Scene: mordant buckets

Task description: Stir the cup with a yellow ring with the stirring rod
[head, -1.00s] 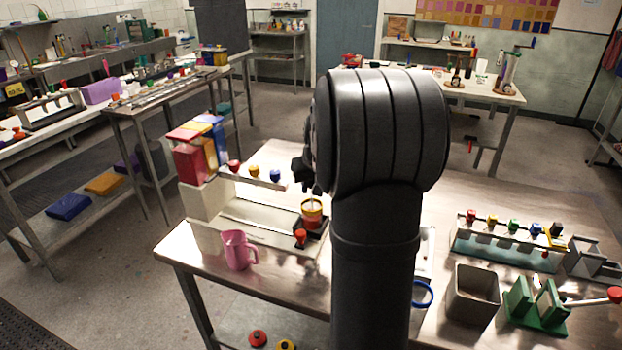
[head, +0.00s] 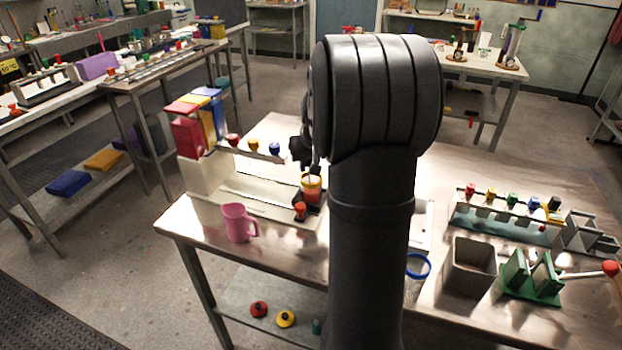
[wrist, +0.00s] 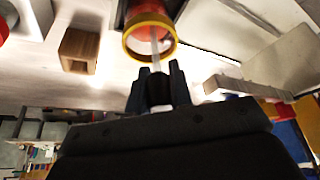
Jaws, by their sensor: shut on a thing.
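The cup with a yellow ring (head: 312,193) has an orange-red body and stands on the workbench, left of my arm. In the wrist view the yellow ring (wrist: 134,52) frames the cup's mouth. My gripper (wrist: 158,84) is shut on the pale, thin stirring rod (wrist: 155,42), which reaches into the cup's mouth. The rod's far end is hidden inside the cup. In the head view my gripper (head: 304,152) is just above the cup, partly hidden by my arm.
A pink mug (head: 238,224) stands front left of the cup, and a red-capped item (head: 300,210) is close in front. A shelf with knobs (head: 254,146) is behind left. A rack (head: 505,220), grey bin (head: 470,268) and green stand (head: 532,278) are at right.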

